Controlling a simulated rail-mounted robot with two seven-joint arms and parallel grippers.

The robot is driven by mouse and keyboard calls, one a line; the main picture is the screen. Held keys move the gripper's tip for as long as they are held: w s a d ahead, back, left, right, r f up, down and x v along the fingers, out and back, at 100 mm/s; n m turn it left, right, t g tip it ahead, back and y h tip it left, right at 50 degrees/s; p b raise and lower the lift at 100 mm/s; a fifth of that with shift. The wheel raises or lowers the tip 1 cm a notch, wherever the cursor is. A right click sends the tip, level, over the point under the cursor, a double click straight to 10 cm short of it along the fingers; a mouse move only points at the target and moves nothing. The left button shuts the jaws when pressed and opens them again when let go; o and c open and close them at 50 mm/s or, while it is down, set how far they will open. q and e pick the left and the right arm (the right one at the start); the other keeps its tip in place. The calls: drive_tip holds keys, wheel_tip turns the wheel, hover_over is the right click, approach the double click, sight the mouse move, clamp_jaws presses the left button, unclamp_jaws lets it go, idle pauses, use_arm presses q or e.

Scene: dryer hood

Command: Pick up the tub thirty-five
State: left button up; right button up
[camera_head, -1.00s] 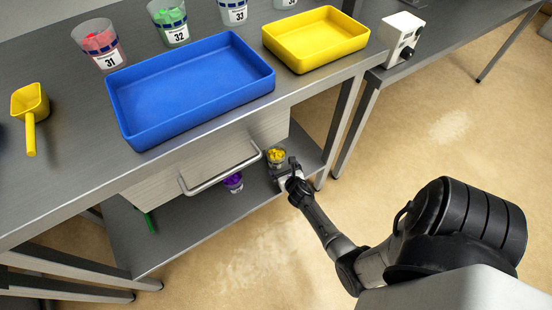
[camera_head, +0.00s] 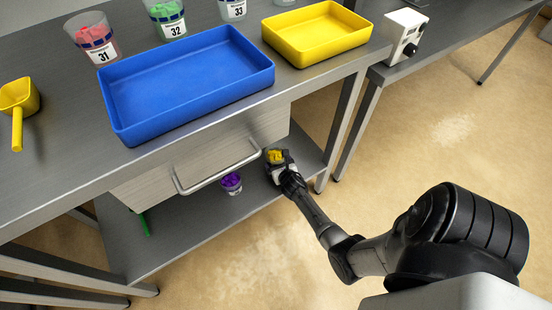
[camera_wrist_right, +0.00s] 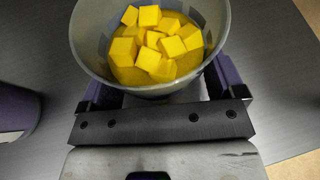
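A clear tub of yellow cubes (camera_head: 275,156) stands on the lower shelf under the bench, near its right end. No number shows on it from here. In the right wrist view the tub (camera_wrist_right: 88,48) fills the top middle, seen from above. My right gripper (camera_head: 279,170) is low at this tub. Its two purple-sided fingers (camera_wrist_right: 162,92) are wide apart, one on each side of the tub's lower wall. Contact between fingers and wall cannot be made out. My left gripper is not in view.
A tub with purple pieces (camera_head: 231,184) stands to the left on the lower shelf (camera_head: 190,232). A drawer with a handle (camera_head: 216,174) is above. Numbered tubs, a blue tray (camera_head: 190,125), a yellow tray (camera_head: 318,61) and a yellow scoop (camera_head: 17,110) are on the bench.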

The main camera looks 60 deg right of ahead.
drive_tip(key=c, duration=0.6)
drive_tip(key=shift+r, duration=0.1)
drive_tip(key=shift+c, duration=0.2)
